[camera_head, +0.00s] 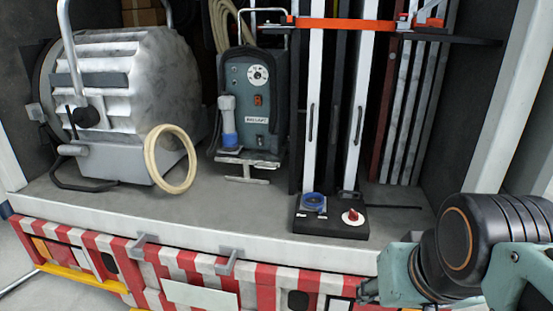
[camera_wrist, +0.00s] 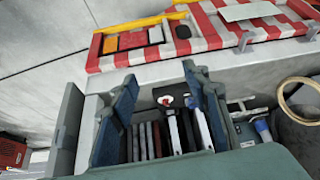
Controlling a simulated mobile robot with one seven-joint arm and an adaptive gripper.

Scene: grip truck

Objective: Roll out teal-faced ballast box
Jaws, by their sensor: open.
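The teal-faced ballast box (camera_head: 250,105) stands upright on the truck bed in the head view, between a big lamp and tall white poles. Its face has a white dial, a small red switch and a label. A pale handle arches over its top, and a grey T-shaped bar sticks out at its foot. In the wrist view part of the ballast box (camera_wrist: 244,134) shows at the lower right, cut off by my gripper's body. My gripper (camera_wrist: 159,74) is open, with nothing between its blue-padded fingers. My arm is at the lower right of the head view, apart from the box.
The large lamp (camera_head: 125,95) with a hanging cable loop (camera_head: 172,160) stands left of the box. White poles (camera_head: 312,100) on a black base (camera_head: 330,219) stand close on its right, under an orange strap (camera_head: 345,24). The bed (camera_head: 225,205) before the box is clear.

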